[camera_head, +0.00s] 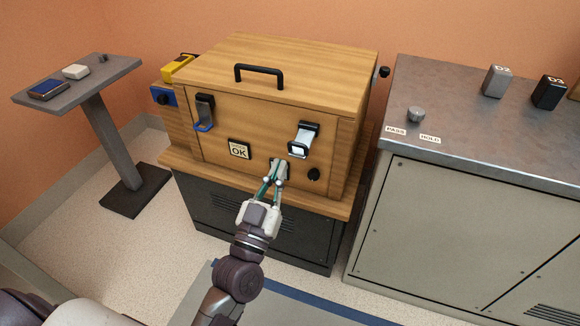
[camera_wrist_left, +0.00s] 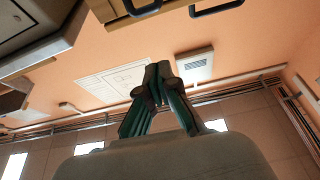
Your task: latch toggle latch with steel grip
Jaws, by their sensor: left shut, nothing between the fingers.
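The toggle latch with the steel grip (camera_head: 303,138) is on the right part of the wooden box's front. It has a black mount at the top and a pale steel lever with a bright grip end hanging below; I cannot tell whether it is closed. My left gripper (camera_head: 273,178) is shut and empty, below and left of this latch and apart from its grip. Its fingertips are close to a small grey metal piece (camera_head: 280,165) on the lower box front, partly covered. In the left wrist view the shut fingers (camera_wrist_left: 155,85) show nothing between them. My right gripper is not in view.
The wooden box (camera_head: 275,105) has a black lid handle (camera_head: 259,75), a blue-gripped latch (camera_head: 204,113), an OK label (camera_head: 239,149) and a black knob (camera_head: 314,174). A metal-topped cabinet (camera_head: 450,115) stands right, a small side table (camera_head: 100,75) left.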

